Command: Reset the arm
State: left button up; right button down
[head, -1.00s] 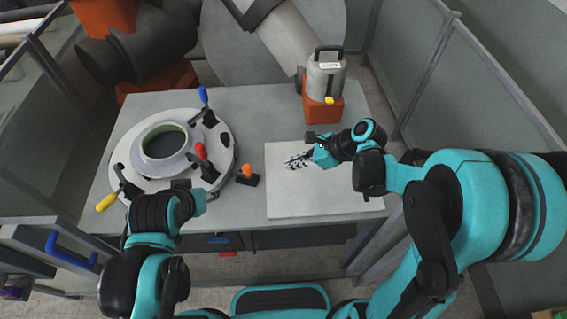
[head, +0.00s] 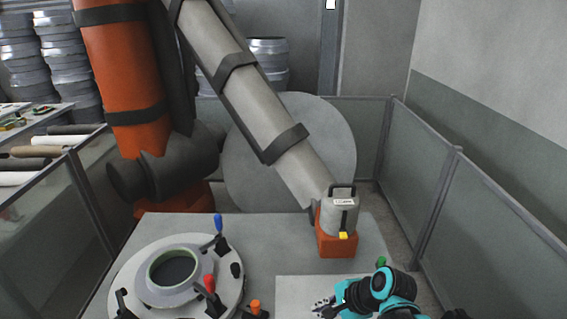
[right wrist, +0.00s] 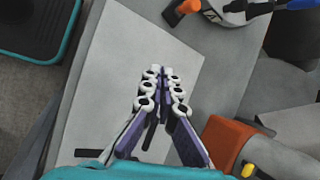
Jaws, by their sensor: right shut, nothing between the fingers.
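My right gripper (head: 322,308) shows at the bottom of the head view, over the white board (head: 292,286). In the right wrist view its fingers (right wrist: 160,76) are shut together with nothing between them, above the white board (right wrist: 115,55). I cannot tell the exact height above the board. My right arm is teal and black and is cut off by the bottom edge of the head view. My left arm and gripper do not show in the head view.
A round mould (head: 137,289) with colored clamp handles stands on the table's left. Mesh panels (head: 490,225) border the right side.

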jog(key=s+d+r+n+t+h, duration=0.3)
jog(key=s+d+n+h, duration=0.2)
jog(key=n, duration=0.9)
jog(key=s+d, duration=0.3)
jog(key=shift+s+r+n, duration=0.25)
jog(key=shift+r+n, duration=0.1)
jog(key=shift+n, duration=0.05)
